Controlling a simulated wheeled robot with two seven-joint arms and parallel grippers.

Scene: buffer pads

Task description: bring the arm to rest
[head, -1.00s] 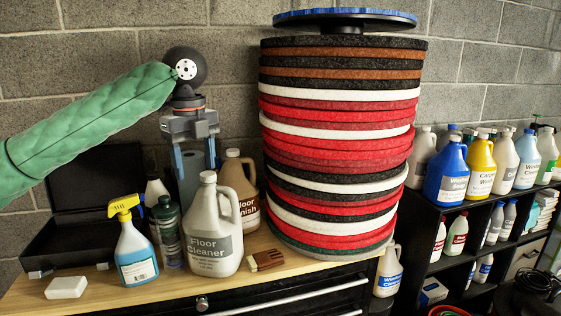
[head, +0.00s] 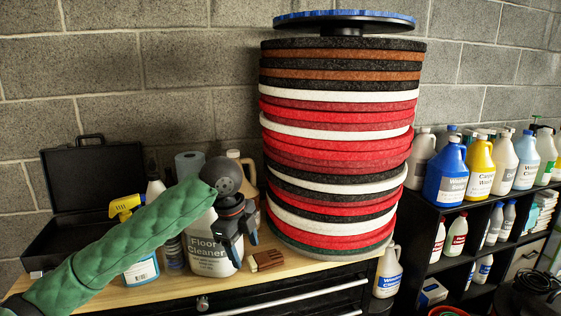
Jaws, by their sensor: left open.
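My left arm (head: 125,243) in its green sleeve comes in from the lower left of the head view. My left gripper (head: 240,258) hangs in front of the white Floor Cleaner jug (head: 203,252) and hides part of it. It is open, fingers pointing down, with nothing seen between them. The tall stack of buffer pads (head: 335,150) stands right of the gripper, apart from it in the picture, with a blue-rimmed disc (head: 345,20) on top. My right gripper is not in view.
A wooden bench top (head: 318,268) carries an open black case (head: 95,185), a yellow-topped spray bottle (head: 143,270), a paper roll (head: 188,165) and a brush (head: 266,260). A black shelf (head: 455,215) with several bottles stands at the right.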

